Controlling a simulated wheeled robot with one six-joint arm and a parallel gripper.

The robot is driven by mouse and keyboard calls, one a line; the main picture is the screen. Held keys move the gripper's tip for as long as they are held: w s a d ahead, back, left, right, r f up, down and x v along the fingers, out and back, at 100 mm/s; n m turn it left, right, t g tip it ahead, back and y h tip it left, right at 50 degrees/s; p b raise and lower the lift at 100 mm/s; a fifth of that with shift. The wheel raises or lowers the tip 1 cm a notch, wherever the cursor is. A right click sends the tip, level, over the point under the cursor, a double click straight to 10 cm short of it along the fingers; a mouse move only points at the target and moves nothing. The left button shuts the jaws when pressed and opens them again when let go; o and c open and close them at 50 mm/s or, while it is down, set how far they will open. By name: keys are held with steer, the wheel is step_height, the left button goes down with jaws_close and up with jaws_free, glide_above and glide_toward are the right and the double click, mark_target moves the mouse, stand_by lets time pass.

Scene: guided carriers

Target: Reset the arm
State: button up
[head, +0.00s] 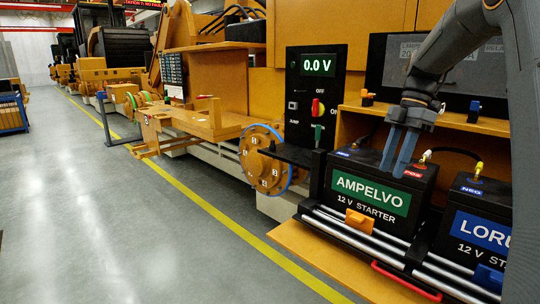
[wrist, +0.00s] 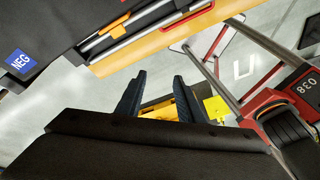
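My gripper (head: 398,165) hangs from my arm at the right of the head view, fingers pointing down. It appears in front of the top of the black AMPELVO battery (head: 370,226), which has a green label. In the wrist view my gripper (wrist: 158,98) has its two dark blue fingers apart, with nothing visible between them. I cannot tell how far the fingertips are from the battery.
A second battery (head: 467,241) with a blue label stands at the right, partly hidden by my arm. Metal rails (head: 390,243) run in front of both. A voltmeter panel (head: 317,67) reads 0.0 V. A red-framed cart (wrist: 262,98) marked 038 shows in the wrist view. Open floor lies left.

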steer(key=s+a+f+m+t+h+b, duration=0.1)
steer(key=s+a+f+m, duration=0.5)
steer(key=s+f+m, duration=0.4)
steer(key=s+a+f+m+t+h+b, duration=0.1)
steer(key=s+a+f+m+t+h, duration=0.1)
steer(key=s+a+f+m, duration=0.4)
steer(key=s+f+m, duration=0.4)
steer(key=s+f, duration=0.1)
steer(key=f, duration=0.1)
steer(key=shift+s+a+f+b, duration=0.15)
steer(key=shift+a+f+b, duration=0.15)
steer(key=shift+a, duration=0.1)
